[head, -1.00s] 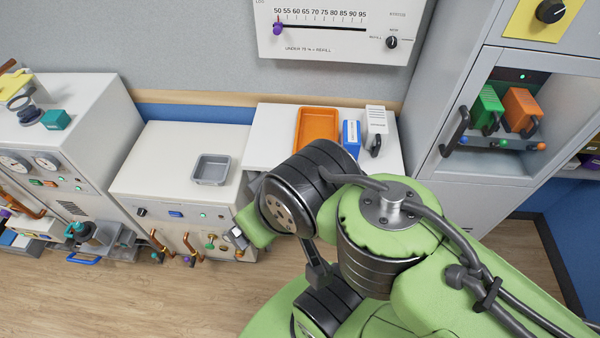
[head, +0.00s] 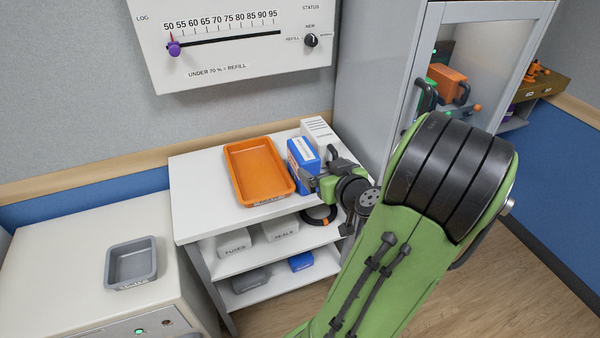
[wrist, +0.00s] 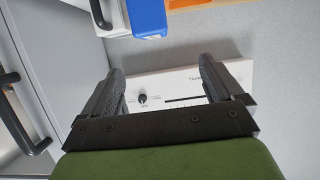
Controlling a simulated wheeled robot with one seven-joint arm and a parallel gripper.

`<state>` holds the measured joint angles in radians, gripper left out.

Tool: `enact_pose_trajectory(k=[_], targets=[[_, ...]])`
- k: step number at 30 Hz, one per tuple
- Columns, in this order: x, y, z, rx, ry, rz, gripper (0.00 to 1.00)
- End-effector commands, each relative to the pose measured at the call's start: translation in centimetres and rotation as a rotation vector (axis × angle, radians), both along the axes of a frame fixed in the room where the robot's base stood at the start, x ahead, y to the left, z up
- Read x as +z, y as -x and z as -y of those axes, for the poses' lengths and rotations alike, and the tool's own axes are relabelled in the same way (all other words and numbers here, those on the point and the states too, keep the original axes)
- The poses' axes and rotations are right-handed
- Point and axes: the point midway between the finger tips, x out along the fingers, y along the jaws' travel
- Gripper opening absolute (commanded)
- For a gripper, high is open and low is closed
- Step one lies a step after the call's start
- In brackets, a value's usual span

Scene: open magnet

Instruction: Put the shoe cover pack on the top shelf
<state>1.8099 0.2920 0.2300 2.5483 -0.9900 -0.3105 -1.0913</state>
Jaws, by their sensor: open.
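I cannot read a label that marks the shoe cover pack. One blue pack (head: 301,262) lies on the lowest shelf of the white shelf unit (head: 190,215), right of a grey pack. A blue box with a white label (head: 299,172) stands on the unit's top, right of the orange tray. My gripper (head: 312,184) is at the front right of this box, above the top's right part. In the wrist view my gripper (wrist: 162,75) has its fingers apart with nothing between them. The blue box (wrist: 148,17) shows beyond the fingers there. Contact cannot be told from these views.
The orange tray (head: 262,170) and a white handled container (head: 317,132) share the unit's top. Bins marked fuses (head: 234,244) and seals (head: 281,229) sit on the middle shelf. A grey cabinet (head: 375,75) stands close on the right. A counter with a grey tray (head: 132,264) is left.

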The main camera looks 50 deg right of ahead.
Motion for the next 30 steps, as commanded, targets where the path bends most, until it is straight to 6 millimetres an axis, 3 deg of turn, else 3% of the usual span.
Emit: enact_pose_trajectory(k=[2,5,15,27,30], targets=[[0.1,0.2,0.7,-0.018,0.003,0.013,0.94],[0.2,-1.0,1.2,-0.012,-0.001,0.015,0.94],[-2.7,-7.2,4.9,-0.012,0.005,0.01,0.94],[-5.3,-11.7,8.0,-0.014,0.005,0.01,0.94],[-5.5,-12.0,8.3,-0.016,0.006,0.008,0.94]])
